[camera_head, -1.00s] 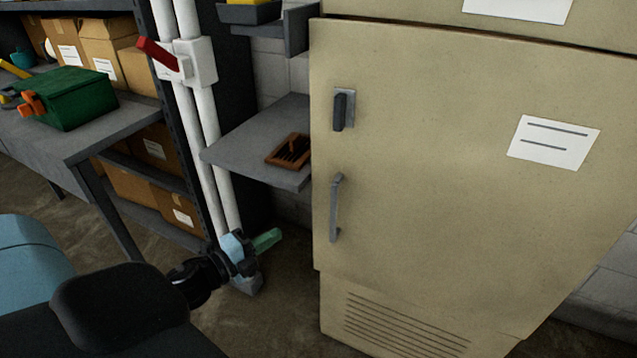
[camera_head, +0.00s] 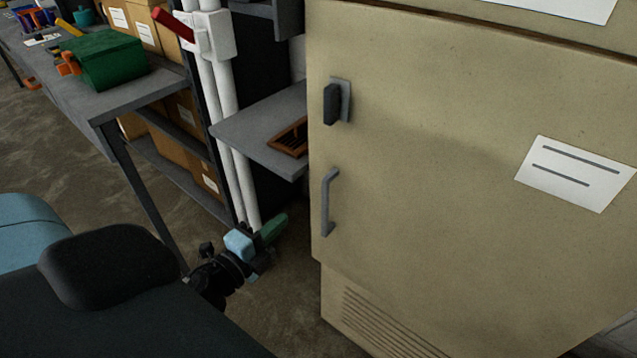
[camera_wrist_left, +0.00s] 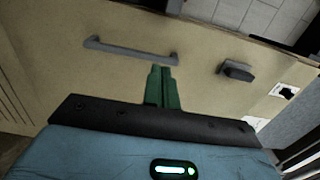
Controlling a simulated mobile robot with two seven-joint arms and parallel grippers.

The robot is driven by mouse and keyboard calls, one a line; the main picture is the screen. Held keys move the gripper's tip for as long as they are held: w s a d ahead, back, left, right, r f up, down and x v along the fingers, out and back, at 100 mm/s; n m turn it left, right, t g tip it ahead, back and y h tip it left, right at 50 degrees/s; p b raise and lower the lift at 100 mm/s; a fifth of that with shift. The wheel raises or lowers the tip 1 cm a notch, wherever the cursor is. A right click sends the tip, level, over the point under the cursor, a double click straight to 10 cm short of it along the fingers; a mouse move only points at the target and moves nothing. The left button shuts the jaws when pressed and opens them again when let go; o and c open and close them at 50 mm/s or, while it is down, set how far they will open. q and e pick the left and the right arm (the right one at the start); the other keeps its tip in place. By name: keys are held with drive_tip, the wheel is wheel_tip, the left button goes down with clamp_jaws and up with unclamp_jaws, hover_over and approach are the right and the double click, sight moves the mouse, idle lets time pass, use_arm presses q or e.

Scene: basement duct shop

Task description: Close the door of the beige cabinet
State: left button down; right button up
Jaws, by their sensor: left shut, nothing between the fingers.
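The beige cabinet door (camera_head: 430,150) fills the right of the head view. Near its left edge are a dark latch (camera_head: 334,102) and, below it, a grey bar handle (camera_head: 329,203). A dark line runs along the door's top edge; I cannot tell how far the door stands open. My left gripper (camera_head: 276,227) is left of and below the handle, its green fingers shut and empty, apart from the door in this view. My right gripper is out of view.
A grey shelf (camera_head: 250,127) with a brown tray (camera_head: 290,138) sits left of the door. White pipes (camera_head: 226,90) with a red lever run down behind my gripper. A workbench (camera_head: 105,103) with a green box (camera_head: 109,60) stands at left. The floor in front is clear.

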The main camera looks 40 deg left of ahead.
use_arm(q)
drive_tip(key=shift+a, duration=0.1)
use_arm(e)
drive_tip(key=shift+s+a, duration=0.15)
